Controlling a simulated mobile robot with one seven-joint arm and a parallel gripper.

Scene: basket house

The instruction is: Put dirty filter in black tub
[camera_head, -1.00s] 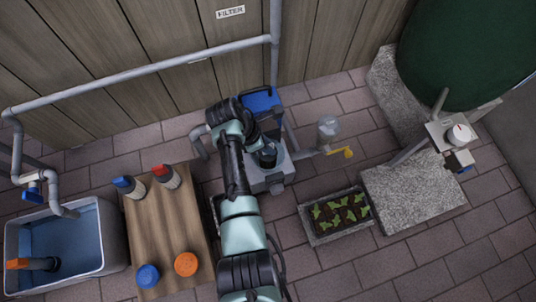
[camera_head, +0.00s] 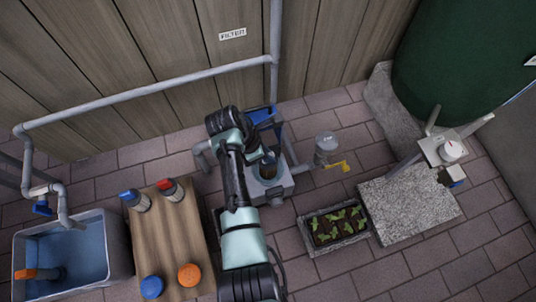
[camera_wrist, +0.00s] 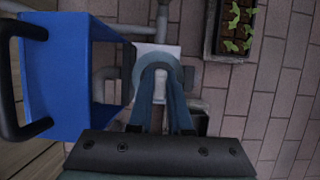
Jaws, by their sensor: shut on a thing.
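My gripper (camera_wrist: 160,105) is shut on the pale grip in the middle of a round grey piece (camera_wrist: 144,73), which I take to be the dirty filter. In the head view the gripper (camera_head: 268,160) is over the grey filter housing (camera_head: 276,192), and a dark cylinder shows below it. I cannot tell whether the filter is still seated or lifted clear. A dark, open-looking container (camera_wrist: 201,122), perhaps the black tub, shows partly behind the fingers in the wrist view. In the head view my arm hides most of that area.
A blue box with a black handle (camera_wrist: 70,65) is close to the gripper. A wooden table (camera_head: 172,232) with bottles and caps and a water-filled tub (camera_head: 120,255) are at left. A seedling tray (camera_head: 335,247), yellow-handled valve (camera_head: 338,166) and stone slab (camera_head: 410,210) are at right.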

